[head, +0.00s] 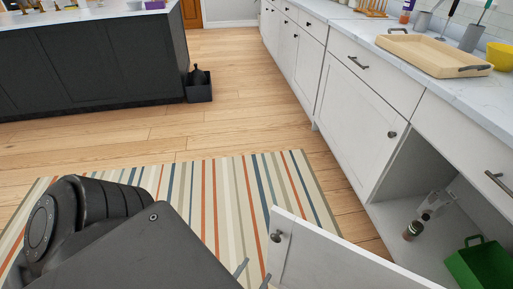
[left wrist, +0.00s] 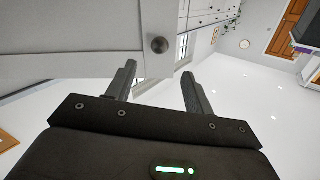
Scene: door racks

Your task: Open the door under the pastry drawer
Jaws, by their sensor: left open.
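A white cabinet door (head: 335,262) stands swung out from its cabinet at the bottom of the head view, with a round dark knob (head: 276,236) near its free edge. In the left wrist view the door (left wrist: 75,30) and knob (left wrist: 159,45) lie just beyond my left gripper (left wrist: 159,70). Its fingers are open, with the knob in line with the gap, and they seem apart from it. In the head view the left gripper (head: 252,276) shows only as thin fingertips beside the door's free edge. A drawer (head: 465,140) is above the open cabinet. My right gripper is out of view.
The open cabinet (head: 405,235) holds a green bin (head: 482,265) and a small bottle (head: 412,230). A closed door (head: 350,125) is beside it. A wooden tray (head: 430,53) rests on the counter. A striped rug (head: 210,190) and clear floor lie left; a dark island (head: 90,60) stands beyond.

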